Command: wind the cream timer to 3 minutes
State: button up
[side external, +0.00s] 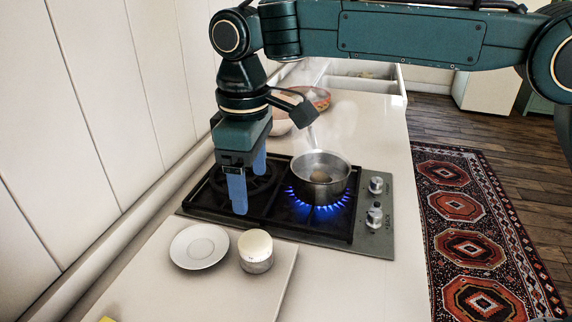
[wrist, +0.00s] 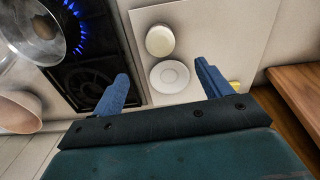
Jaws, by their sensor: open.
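The cream timer (side external: 256,249) is a short round thing with a cream domed top over a metallic base. It stands on a pale board (side external: 215,290) in front of the stove. It also shows in the wrist view (wrist: 160,40), beyond my fingertips. My gripper (side external: 248,186) has blue fingers, points down over the left part of the stove and is open and empty. In the wrist view my gripper (wrist: 162,82) has its fingers spread wide, with a white saucer (wrist: 170,76) seen between them. The timer's markings are too small to read.
A steaming pot (side external: 321,178) sits on a lit burner with blue flames, right of my gripper. Two stove knobs (side external: 375,200) are at the stove's right. Bowls (side external: 312,98) stand behind. The counter right of the board is clear. A yellow thing (wrist: 235,86) lies at the board's edge.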

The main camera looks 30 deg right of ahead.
aim_at(255, 239)
notch_tip(255, 239, down, 13)
dwell(0.7)
jog(key=c, duration=1)
jog(key=shift+m, duration=0.6)
jog(key=o, duration=1)
jog(key=shift+r, duration=0.15)
notch_tip(255, 239, up, 14)
jog(key=shift+f, duration=0.2)
